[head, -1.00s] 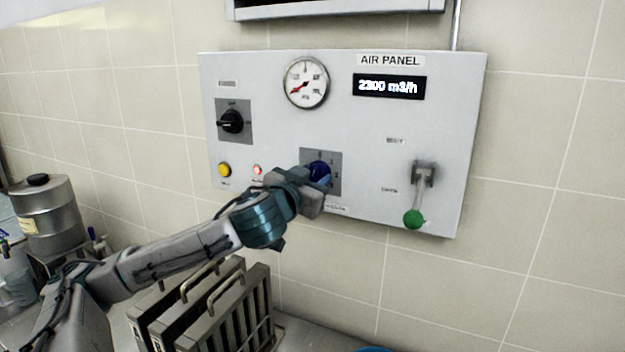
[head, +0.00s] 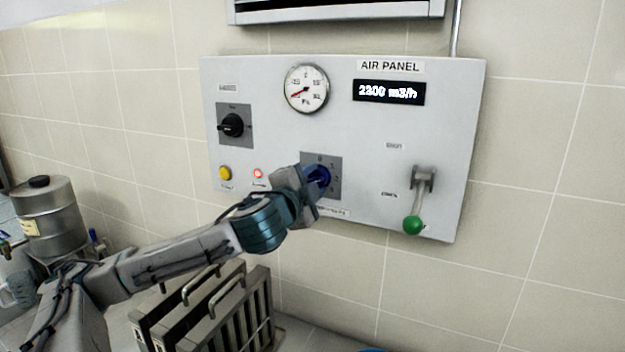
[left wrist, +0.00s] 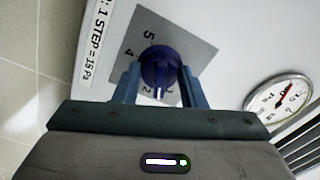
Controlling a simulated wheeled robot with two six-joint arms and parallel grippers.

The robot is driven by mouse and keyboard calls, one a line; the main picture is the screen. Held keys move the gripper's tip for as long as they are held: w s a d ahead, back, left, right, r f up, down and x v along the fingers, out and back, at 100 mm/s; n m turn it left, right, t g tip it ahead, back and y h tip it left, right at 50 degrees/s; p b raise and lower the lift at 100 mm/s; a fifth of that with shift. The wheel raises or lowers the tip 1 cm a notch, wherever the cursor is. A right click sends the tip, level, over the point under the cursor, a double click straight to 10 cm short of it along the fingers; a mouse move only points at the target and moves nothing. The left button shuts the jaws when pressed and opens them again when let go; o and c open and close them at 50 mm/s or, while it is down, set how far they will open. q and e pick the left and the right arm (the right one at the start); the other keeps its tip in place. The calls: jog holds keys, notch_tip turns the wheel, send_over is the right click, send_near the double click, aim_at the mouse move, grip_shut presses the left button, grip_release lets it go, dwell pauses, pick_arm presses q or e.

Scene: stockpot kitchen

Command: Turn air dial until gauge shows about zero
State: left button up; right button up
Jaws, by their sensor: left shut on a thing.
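The blue air dial (head: 323,176) sits on a dark grey square plate on the panel. My left gripper (head: 312,182) is shut on it, and partly hides it in the head view. In the left wrist view the dial (left wrist: 158,66) lies between the two fingers, with a white mark on it and the numbers 5, 4 and 2 readable on its plate. The round gauge (head: 306,88) is above the dial; its red needle points to the lower left. It also shows at the right of the left wrist view (left wrist: 279,101). My right gripper is not in view.
The panel (head: 275,130) also carries a black rotary switch (head: 231,124), a yellow button (head: 225,173), a lit red lamp (head: 258,174), a display reading 2300 m3/h (head: 389,92) and a green-knobbed lever (head: 414,222). Metal filter frames (head: 215,310) stand below my arm.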

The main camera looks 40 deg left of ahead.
pick_arm(q)
jog(key=m+p, duration=0.1)
jog(key=m, duration=0.3)
dwell(0.5)
jog(key=shift+f, duration=0.1)
jog(key=o, duration=1)
jog(key=shift+m, duration=0.3)
jog(key=b+v, duration=1.1)
jog(key=b, duration=0.6)
jog(key=shift+b, duration=0.35)
